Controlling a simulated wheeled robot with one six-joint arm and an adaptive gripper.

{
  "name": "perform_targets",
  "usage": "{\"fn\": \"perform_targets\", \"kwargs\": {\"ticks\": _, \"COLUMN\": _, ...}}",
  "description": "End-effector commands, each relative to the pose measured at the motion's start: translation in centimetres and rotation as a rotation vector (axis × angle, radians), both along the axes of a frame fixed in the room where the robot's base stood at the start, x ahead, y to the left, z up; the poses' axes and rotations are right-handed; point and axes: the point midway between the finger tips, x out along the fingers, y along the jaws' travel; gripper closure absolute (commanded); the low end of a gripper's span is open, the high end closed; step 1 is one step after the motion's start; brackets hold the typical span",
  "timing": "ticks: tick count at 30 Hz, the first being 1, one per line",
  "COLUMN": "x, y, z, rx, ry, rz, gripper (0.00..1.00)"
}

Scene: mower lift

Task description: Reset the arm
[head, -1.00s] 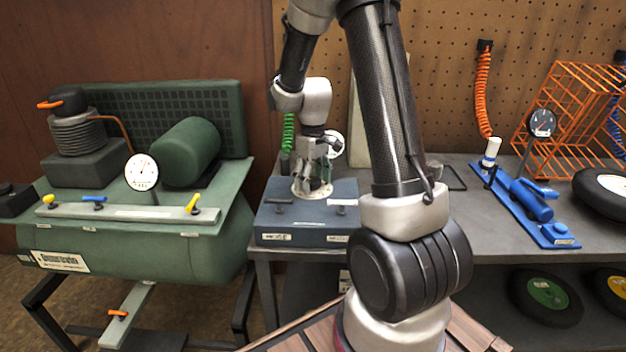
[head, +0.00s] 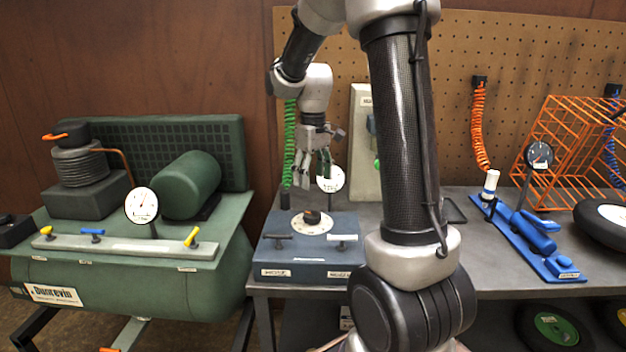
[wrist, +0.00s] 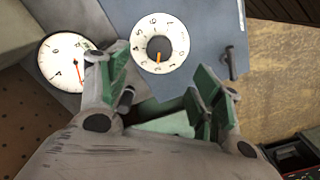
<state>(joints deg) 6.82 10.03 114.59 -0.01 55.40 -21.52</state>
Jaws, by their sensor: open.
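My gripper (head: 316,168) hangs fingers-down above the blue-grey control box (head: 345,254) in the head view. It is apart from the box and holds nothing. On top of the box is a white numbered dial with a dark knob (head: 312,217). In the wrist view the dial (wrist: 160,43) lies beyond my fingers, with an orange pointer mark on its knob. My gripper (wrist: 165,90) also shows there with its green-padded fingers spread apart. My arm's dark links cross the middle of the head view and hide part of the bench.
A round gauge (head: 330,179) stands behind the box. A green compressor (head: 130,285) with its own gauge (head: 141,205) is at left. Right on the bench (head: 490,250) are a blue tool (head: 535,230), an orange wire rack (head: 575,145) and a wheel (head: 606,222).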

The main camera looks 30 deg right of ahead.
Motion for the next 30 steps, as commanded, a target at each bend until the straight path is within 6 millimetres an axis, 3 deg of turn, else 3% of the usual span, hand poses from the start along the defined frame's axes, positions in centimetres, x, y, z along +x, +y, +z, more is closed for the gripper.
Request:
{"fn": "perform_targets", "kwargs": {"ticks": 13, "x": -0.4, "y": 0.1, "z": -0.4, "rx": 0.001, "ry": 0.011, "rz": -0.071, "gripper": 0.35}}
{"fn": "perform_targets", "kwargs": {"ticks": 16, "x": -3.8, "y": 0.5, "z": -1.4, "rx": 0.003, "ry": 0.056, "rz": -0.157, "gripper": 0.35}}
{"fn": "perform_targets", "kwargs": {"ticks": 30, "x": -19.9, "y": 4.2, "z": 4.8, "rx": 0.020, "ry": -0.171, "rz": -0.306, "gripper": 0.35}}
